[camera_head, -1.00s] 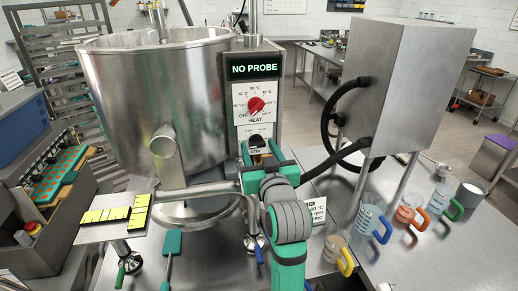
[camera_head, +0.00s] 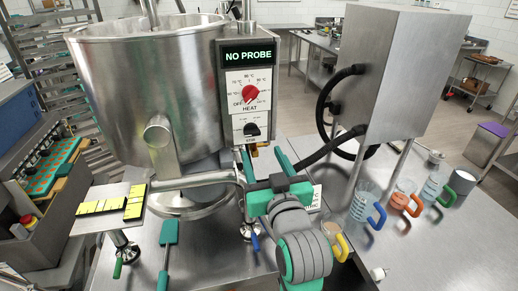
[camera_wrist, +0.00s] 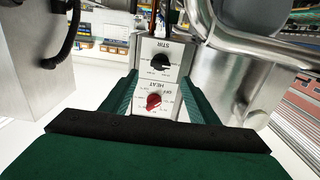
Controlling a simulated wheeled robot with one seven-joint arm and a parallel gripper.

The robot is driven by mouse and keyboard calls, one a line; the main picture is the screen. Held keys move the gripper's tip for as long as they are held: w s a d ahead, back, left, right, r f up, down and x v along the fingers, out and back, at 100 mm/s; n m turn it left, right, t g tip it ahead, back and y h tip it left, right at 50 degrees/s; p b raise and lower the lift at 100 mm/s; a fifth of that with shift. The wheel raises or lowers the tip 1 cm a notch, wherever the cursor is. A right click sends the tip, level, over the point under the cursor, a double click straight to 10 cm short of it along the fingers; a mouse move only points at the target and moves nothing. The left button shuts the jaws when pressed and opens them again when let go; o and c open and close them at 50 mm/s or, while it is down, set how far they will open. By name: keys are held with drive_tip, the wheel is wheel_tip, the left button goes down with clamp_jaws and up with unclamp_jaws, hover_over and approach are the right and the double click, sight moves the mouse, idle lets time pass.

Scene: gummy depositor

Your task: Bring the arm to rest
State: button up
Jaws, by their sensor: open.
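My gripper (camera_head: 264,162) is open and empty, in front of and below the control box (camera_head: 236,105) of the steel kettle. In the wrist view its two green fingers (camera_wrist: 164,88) stand apart, with the control panel seen between and beyond them. The black STIR knob (camera_head: 251,130) and the red HEAT knob (camera_head: 250,92) are both uncovered in the head view. The wrist view also shows the STIR knob (camera_wrist: 160,61) and the HEAT knob (camera_wrist: 153,101). Nothing is between the fingers. The display (camera_head: 249,57) reads "NO PROBE".
The large kettle (camera_head: 145,90) and its outlet pipe (camera_head: 195,180) are left of my arm. A steel box (camera_head: 395,75) on legs, with a black hose (camera_head: 325,150), stands right. Jugs with coloured handles (camera_head: 408,200) stand on the right of the bench. A teal spatula (camera_head: 169,232) lies in front.

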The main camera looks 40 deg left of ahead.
drive_tip(key=shift+s+d, duration=0.35)
idle(0.3)
drive_tip(key=s+d+f+m+t+h, duration=0.1)
drive_tip(key=d+f+m+h, duration=0.2)
drive_tip(key=d+f, duration=0.45)
drive_tip(key=s+d+f+m+t+h, duration=0.1)
drive_tip(key=d+f+m+t+h, duration=0.2)
drive_tip(key=f, duration=0.7)
drive_tip(key=s+d+f+m+h, duration=0.2)
drive_tip(key=d+f+m, duration=0.1)
drive_tip(key=d+f, duration=0.4)
drive_tip(key=s+d+f+h, duration=0.2)
drive_tip(key=s+d+f, duration=0.1)
drive_tip(key=s, duration=0.5)
drive_tip(key=s+d+f+h, duration=0.1)
drive_tip(key=s+d+f, duration=0.3)
drive_tip(key=s, duration=0.5)
drive_tip(key=s+d+f+m+h, duration=0.1)
drive_tip(key=s+d+f, duration=0.3)
drive_tip(key=s, duration=0.5)
drive_tip(key=shift+d+h, duration=0.4)
drive_tip(key=shift+h, duration=0.4)
